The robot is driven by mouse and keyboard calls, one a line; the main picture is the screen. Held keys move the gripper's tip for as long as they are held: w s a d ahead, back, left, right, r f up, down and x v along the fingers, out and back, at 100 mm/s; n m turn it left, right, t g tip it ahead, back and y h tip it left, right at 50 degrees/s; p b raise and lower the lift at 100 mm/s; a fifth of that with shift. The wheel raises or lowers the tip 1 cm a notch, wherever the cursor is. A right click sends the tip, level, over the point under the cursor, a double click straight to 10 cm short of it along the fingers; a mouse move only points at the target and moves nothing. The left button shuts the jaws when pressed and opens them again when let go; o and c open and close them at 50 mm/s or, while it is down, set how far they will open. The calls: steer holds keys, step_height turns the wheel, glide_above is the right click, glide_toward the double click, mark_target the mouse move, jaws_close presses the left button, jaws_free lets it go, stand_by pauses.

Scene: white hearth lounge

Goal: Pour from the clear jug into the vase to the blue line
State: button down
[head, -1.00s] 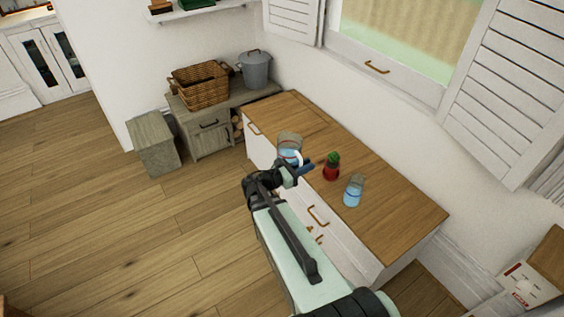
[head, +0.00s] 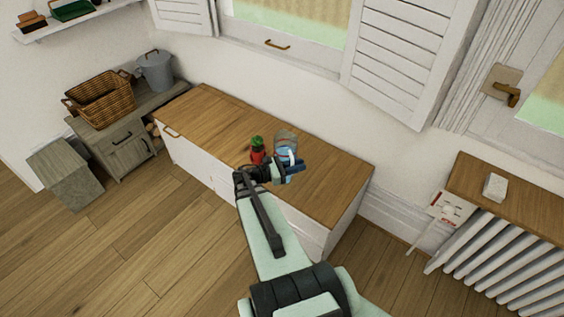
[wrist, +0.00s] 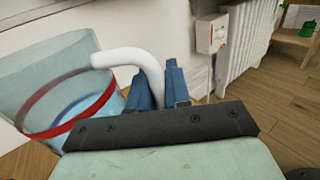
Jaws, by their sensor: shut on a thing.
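The clear jug (wrist: 45,82) has a red band, a white handle (wrist: 125,58) and blue liquid low inside. My gripper (wrist: 166,85) is shut on the handle; its blue fingers show at the handle's end in the wrist view. In the head view the jug (head: 285,138) is over the wooden top, with my gripper (head: 294,171) at its near side. The jug's exact tilt and height above the top are unclear. I cannot pick out the vase now; the jug and gripper may hide it.
A red pot with a green plant (head: 257,152) stands just left of the jug on the cabinet top (head: 215,118). The top is clear farther left and to the right. A wall with a window shutter (head: 400,60) stands behind. A radiator (head: 490,250) is at right.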

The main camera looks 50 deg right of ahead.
steer(key=shift+s+d, duration=0.25)
steer(key=shift+s, duration=0.35)
steer(key=shift+s+a+r+n, duration=0.2)
steer(key=shift+s+r+n, duration=0.15)
steer(key=shift+n, duration=0.65)
steer(key=shift+f, duration=0.3)
steer(key=shift+f, duration=0.35)
steer(key=shift+f+n, duration=0.3)
steer(key=shift+f, duration=0.35)
steer(key=shift+f, duration=0.35)
